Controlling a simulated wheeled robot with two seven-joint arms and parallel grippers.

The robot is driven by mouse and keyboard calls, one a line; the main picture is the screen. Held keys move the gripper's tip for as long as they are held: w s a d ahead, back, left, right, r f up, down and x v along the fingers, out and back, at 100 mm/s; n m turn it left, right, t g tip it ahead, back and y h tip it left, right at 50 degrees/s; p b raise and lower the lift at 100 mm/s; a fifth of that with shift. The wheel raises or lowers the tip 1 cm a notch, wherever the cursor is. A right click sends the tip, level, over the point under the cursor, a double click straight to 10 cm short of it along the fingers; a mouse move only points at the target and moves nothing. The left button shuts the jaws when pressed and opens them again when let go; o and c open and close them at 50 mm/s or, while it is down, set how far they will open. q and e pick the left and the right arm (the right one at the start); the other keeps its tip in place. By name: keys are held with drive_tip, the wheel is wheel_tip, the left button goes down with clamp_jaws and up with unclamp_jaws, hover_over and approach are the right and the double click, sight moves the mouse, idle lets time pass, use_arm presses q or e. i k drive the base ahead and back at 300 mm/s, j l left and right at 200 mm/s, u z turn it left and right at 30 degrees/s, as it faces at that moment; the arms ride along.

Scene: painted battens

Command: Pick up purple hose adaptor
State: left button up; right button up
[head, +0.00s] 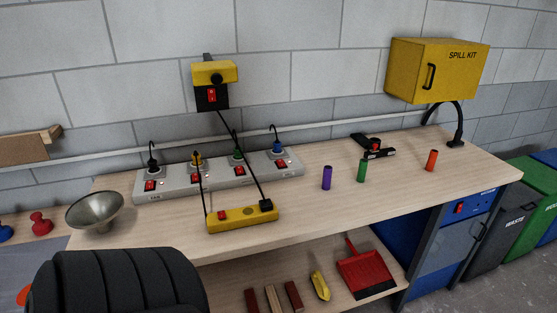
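The purple hose adaptor (327,178) is a small cylinder standing upright on the wooden bench top (318,218), right of the middle of the head view. Nothing touches it, and it shows in full. A similar green cylinder (361,171) stands to its right, and an orange one (431,160) stands further right. Neither of my grippers shows in this view.
Left of the adaptor are a grey power strip (222,181) with plugs, a yellow power box (241,217) with cables and a metal funnel (94,211). A black clamp-like tool (373,147) lies behind the green cylinder. The bench front before the adaptor is clear.

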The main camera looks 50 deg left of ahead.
sight(328, 169)
drive_tip(key=u, duration=1.25)
